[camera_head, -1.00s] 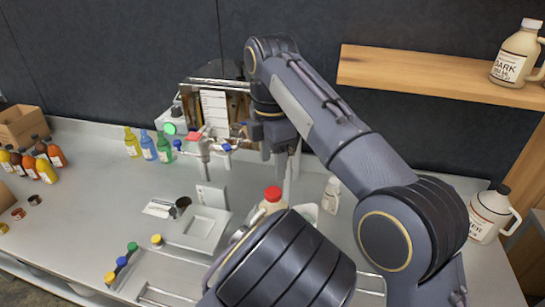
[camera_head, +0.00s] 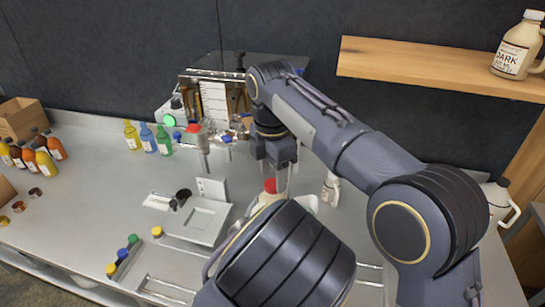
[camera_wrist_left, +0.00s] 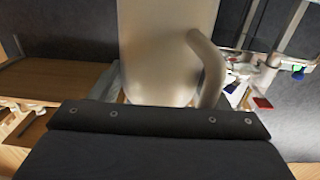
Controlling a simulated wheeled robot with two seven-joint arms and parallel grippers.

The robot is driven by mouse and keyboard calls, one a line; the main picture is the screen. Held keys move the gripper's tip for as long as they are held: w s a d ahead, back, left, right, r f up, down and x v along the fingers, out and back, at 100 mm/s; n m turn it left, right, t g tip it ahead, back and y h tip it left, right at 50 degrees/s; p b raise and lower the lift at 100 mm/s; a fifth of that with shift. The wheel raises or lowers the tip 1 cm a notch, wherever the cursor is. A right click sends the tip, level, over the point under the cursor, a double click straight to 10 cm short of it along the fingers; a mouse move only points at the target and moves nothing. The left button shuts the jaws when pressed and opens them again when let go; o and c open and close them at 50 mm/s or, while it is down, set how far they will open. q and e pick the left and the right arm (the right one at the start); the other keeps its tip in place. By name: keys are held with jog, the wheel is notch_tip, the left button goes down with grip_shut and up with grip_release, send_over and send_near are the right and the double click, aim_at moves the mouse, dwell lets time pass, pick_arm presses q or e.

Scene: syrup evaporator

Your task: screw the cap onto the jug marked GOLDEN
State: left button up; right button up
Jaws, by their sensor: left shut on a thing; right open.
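A pale jug (camera_head: 265,198) with a red cap (camera_head: 270,185) at its top stands at the middle of the counter in the head view, partly hidden behind my left arm. I cannot tell how tightly the cap sits. No label shows on this jug. My right gripper (camera_head: 283,182) points down with its fingers open, right by the red cap; whether they touch it is unclear. In the left wrist view, the jug body (camera_wrist_left: 160,50) and its handle fill the upper middle, in front of my left gripper. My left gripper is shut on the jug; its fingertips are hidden.
A DARK jug (camera_head: 514,50) stands on the wooden shelf (camera_head: 430,75). Another jug (camera_head: 497,200) is partly behind my right arm. A small bottle (camera_head: 331,188) stands behind the capped jug. Coloured bottles (camera_head: 147,142), a scale (camera_head: 200,220) and loose caps (camera_head: 122,254) occupy the left side.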

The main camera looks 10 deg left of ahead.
jog(key=shift+f, duration=0.95)
